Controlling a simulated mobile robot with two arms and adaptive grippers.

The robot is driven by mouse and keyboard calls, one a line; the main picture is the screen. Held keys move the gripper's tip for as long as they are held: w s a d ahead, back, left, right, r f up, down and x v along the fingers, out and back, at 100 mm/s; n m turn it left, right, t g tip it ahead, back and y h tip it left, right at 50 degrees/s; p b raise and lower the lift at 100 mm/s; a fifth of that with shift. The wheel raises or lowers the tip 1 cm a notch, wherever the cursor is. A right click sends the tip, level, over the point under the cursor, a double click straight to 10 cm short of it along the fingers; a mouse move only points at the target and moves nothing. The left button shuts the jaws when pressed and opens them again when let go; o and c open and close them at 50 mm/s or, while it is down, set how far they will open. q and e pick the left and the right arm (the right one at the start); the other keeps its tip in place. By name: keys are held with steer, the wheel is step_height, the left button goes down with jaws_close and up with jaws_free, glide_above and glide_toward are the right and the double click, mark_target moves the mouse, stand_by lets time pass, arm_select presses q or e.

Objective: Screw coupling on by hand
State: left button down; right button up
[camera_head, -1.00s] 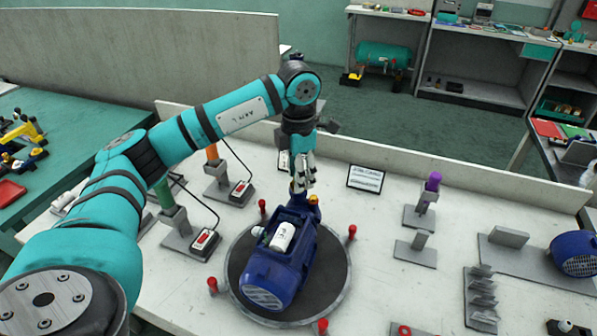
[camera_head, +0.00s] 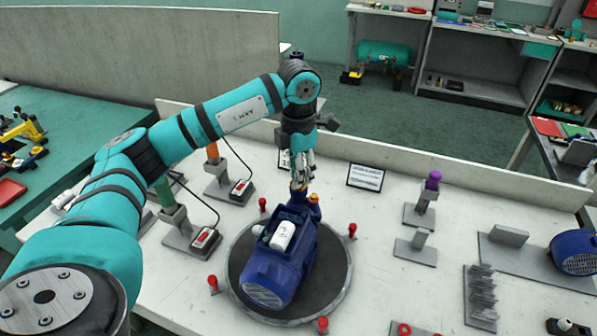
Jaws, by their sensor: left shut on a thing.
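A blue pump (camera_head: 280,262) with a white cylinder (camera_head: 282,236) on its top sits on a dark round turntable (camera_head: 330,275). My left gripper (camera_head: 300,180) points down at the pump's far end. It is shut on a small coupling (camera_head: 298,188), which is mostly hidden by the fingers and sits at or just above the pump's far end. I cannot tell whether its thread is engaged. A small orange-yellow part (camera_head: 314,199) shows just right of the fingertips. My right gripper is not in view.
Red pegs (camera_head: 352,230) stand around the turntable. Stands with red-switch boxes (camera_head: 205,240) and cables are at left. A framed card (camera_head: 365,177), a purple-topped stand (camera_head: 432,182) and a second blue motor (camera_head: 575,253) are at right. A low wall (camera_head: 450,175) closes the back.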

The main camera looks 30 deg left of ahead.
arm_select(q)
steer(key=m, duration=0.3)
steer(key=shift+b, duration=0.3)
steer(key=shift+m, duration=0.3)
steer(key=shift+f+m, duration=0.1)
steer(key=shift+m, duration=0.4)
steer(key=c, duration=1.2)
jaws_free()
steer(key=shift+n, duration=1.6)
